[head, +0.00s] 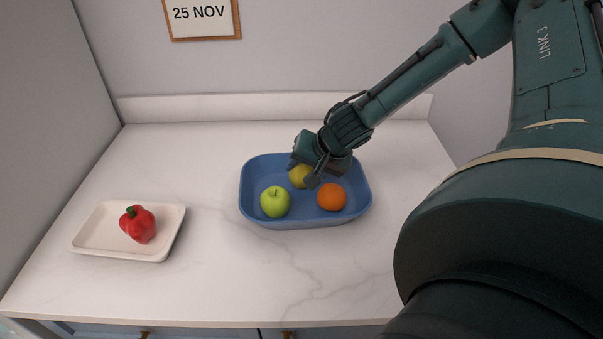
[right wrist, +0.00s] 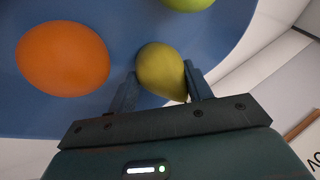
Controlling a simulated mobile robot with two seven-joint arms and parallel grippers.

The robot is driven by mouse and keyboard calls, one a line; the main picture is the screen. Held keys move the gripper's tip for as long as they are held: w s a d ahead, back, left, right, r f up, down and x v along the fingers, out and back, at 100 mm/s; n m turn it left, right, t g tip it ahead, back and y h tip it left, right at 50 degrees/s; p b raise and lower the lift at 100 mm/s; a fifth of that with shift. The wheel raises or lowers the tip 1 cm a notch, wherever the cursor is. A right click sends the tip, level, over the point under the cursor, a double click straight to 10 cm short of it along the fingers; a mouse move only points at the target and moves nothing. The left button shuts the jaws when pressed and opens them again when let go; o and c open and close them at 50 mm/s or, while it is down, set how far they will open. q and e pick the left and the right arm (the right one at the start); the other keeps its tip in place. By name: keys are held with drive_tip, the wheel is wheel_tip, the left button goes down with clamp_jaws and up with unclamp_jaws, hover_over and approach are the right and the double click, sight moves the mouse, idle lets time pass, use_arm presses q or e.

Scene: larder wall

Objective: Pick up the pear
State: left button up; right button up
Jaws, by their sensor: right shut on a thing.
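The pear (head: 300,176) is yellow-green and sits in the blue tray (head: 290,223), towards its back. My right gripper (head: 311,175) reaches down into the tray and is shut on the pear, partly covering it in the head view. In the right wrist view the pear (right wrist: 162,72) sits between the two fingers of my right gripper (right wrist: 158,88), one finger on each side. I cannot tell whether the pear touches the tray floor. My left gripper is not in view.
A green apple (head: 275,202) and an orange (head: 332,197) lie in the same tray, close to the pear. A white tray (head: 95,238) with a red bell pepper (head: 140,225) stands on the left. The counter between the trays is clear. A wall rises behind.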

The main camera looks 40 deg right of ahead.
drive_tip(key=c, duration=0.5)
drive_tip(key=shift+o, duration=0.2)
drive_tip(key=shift+r, duration=0.1)
